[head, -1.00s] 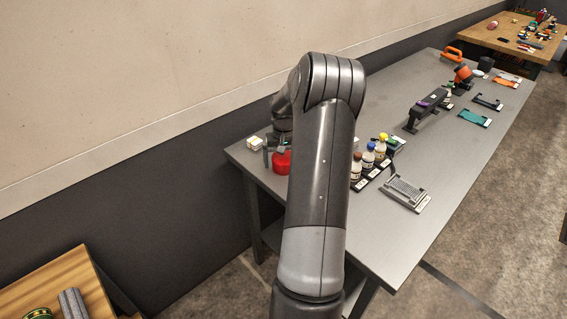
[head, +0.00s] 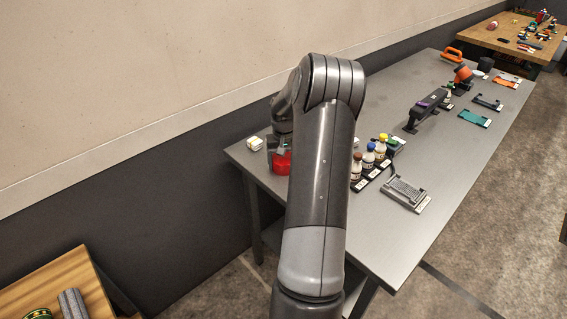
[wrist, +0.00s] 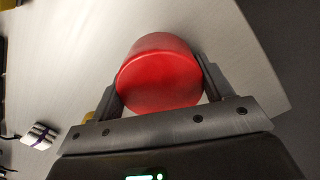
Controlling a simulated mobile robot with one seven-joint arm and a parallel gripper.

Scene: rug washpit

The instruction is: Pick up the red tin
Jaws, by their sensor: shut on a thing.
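The red tin (head: 281,163) is at the left end of the grey table (head: 440,170) in the head view, partly hidden by my arm. In the wrist view the round red tin (wrist: 158,73) sits between the two fingers of my gripper (wrist: 160,88), one finger on each side. My gripper (head: 279,160) is shut on the tin. I cannot tell whether the tin's base touches the table.
Several bottles with brown, blue and yellow caps (head: 369,160) stand right of my arm. A small pale block (head: 255,143) lies left of the tin. A grey tray (head: 405,192) lies near the front edge. The table's left corner is close to the tin.

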